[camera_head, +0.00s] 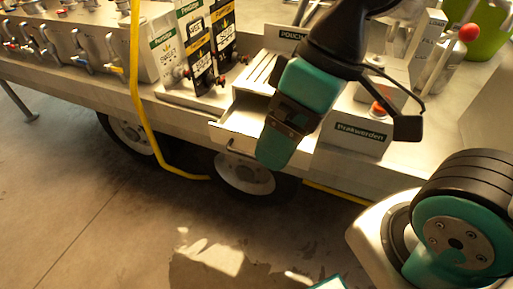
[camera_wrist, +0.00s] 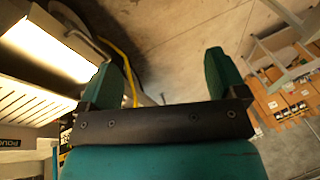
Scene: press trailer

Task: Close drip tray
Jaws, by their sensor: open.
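The drip tray (camera_head: 246,122) is a pale metal drawer pulled out from under a slatted grille (camera_head: 264,70) on the trailer. It has a handle (camera_head: 236,151) on its front. In the wrist view the tray (camera_wrist: 45,45) shows at the upper left, with its handle (camera_wrist: 90,42) at its edge. My gripper (camera_head: 272,152) points down at the right side of the tray and hides part of it. In the wrist view its two green fingers (camera_wrist: 168,78) are spread with nothing between them. I cannot tell whether a finger touches the tray.
A box labelled Prakwerden (camera_head: 358,138) stands right of the tray, with an orange-red button (camera_head: 380,108) near it. Upright signs (camera_head: 200,60) stand at the left. A yellow hose (camera_head: 137,90) hangs down. Free floor (camera_head: 90,220) lies in front of the trailer wheels.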

